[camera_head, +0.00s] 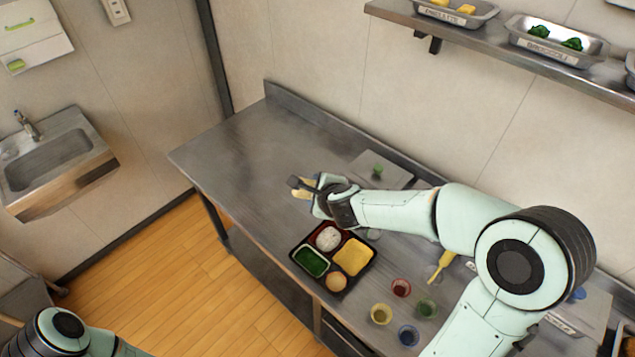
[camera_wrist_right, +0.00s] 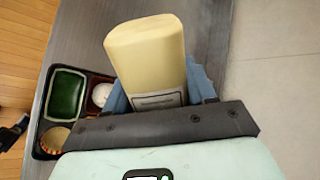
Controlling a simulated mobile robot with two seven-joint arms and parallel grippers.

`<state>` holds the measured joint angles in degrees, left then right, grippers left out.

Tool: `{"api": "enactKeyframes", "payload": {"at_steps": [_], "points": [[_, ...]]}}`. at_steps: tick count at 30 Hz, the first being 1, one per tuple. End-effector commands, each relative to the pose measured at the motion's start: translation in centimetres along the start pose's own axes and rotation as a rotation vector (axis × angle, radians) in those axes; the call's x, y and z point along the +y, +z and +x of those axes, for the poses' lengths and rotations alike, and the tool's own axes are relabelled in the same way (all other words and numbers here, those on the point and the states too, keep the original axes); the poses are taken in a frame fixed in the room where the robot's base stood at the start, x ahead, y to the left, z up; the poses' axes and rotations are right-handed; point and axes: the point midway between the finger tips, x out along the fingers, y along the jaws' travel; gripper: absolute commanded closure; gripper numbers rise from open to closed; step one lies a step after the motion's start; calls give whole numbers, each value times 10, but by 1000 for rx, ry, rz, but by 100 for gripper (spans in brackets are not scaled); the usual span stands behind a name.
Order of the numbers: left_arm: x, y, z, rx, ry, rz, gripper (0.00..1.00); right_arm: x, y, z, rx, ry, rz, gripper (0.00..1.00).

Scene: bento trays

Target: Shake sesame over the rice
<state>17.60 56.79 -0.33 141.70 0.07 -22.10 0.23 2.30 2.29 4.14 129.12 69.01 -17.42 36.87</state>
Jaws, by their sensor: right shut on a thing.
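My right gripper (camera_head: 308,187) is shut on a cream-coloured container with a label, the sesame shaker (camera_wrist_right: 148,62), held above the counter just beyond the bento tray. In the head view only a small part of the shaker (camera_head: 301,194) shows between the dark fingers, and its tilt is hard to tell. In the right wrist view the rice (camera_wrist_right: 101,94) is partly hidden by the finger. My left gripper is out of view.
Small coloured cups, including a red one (camera_head: 401,287) and a blue one (camera_head: 409,334), stand right of the tray near a yellow utensil (camera_head: 442,264). The counter's left end (camera_head: 235,150) is clear.

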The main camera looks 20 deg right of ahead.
Motion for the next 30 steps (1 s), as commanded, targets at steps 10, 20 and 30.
{"api": "enactKeyframes", "payload": {"at_steps": [10, 20, 30], "points": [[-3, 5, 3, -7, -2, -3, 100, -2, 2, -2, 138, 1, -143, 51], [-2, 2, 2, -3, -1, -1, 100, -5, 7, -6, 381, 5, -396, 51], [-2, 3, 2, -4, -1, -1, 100, -10, 8, -11, 712, 5, -733, 51]]}}
